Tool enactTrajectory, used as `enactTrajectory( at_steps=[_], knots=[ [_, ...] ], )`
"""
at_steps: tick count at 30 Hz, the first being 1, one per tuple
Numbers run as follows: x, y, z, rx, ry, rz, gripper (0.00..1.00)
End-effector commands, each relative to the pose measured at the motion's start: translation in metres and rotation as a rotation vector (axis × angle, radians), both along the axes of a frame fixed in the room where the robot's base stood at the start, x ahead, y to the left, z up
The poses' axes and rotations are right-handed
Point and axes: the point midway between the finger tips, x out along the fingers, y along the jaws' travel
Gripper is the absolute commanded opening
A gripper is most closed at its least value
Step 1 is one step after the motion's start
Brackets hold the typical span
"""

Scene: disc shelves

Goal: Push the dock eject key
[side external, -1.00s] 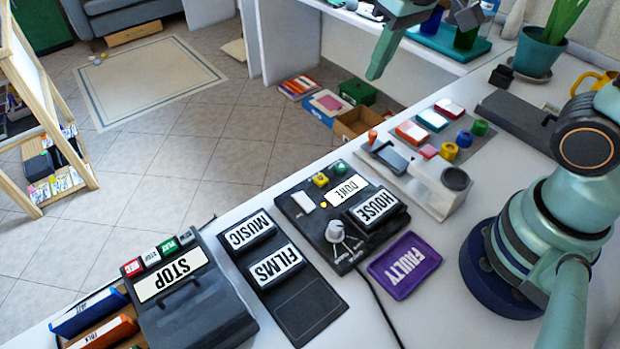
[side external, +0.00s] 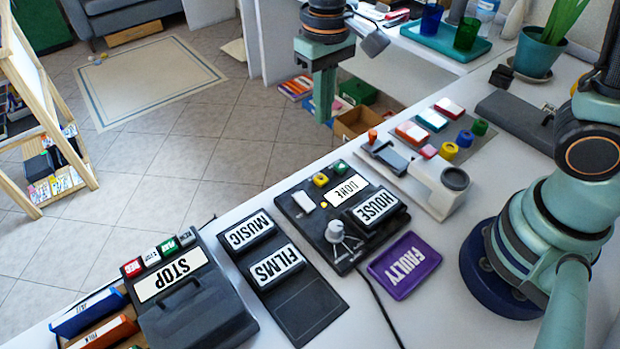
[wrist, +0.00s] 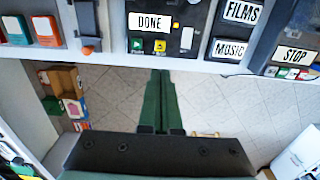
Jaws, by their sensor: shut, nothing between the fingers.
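The dock (side external: 297,208) is a dark box on the white counter with a DONE display (side external: 346,188), a grey knob and a HOUSE cartridge (side external: 373,208) in it. Along its far edge are a green key (side external: 341,167) and a yellow key (side external: 320,180). My gripper (side external: 323,118) is shut and empty, pointing down beyond the counter's far edge, apart from the dock. In the wrist view its fingertips (wrist: 160,73) lie just below the yellow key.
A MUSIC and FILMS rack (side external: 310,304) and a STOP box (side external: 205,318) stand left of the dock. A purple FAULTY tray (side external: 404,265) lies near it. A grey-white holder (side external: 432,190) and coloured blocks are to the right. Open floor lies beyond the counter.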

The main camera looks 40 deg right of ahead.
Motion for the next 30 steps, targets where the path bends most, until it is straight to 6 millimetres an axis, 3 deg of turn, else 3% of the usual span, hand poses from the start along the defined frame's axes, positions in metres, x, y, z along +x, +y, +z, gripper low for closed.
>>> enactTrajectory(
  at_steps=[7,21,30],
  knots=[
    [-0.001,0.000,-0.016,-0.001,0.003,0.000,0.00],
    [-0.002,-0.001,-0.105,-0.002,0.006,0.000,0.00],
    [0.000,0.000,-0.137,0.000,0.001,0.000,0.00]
  ],
)
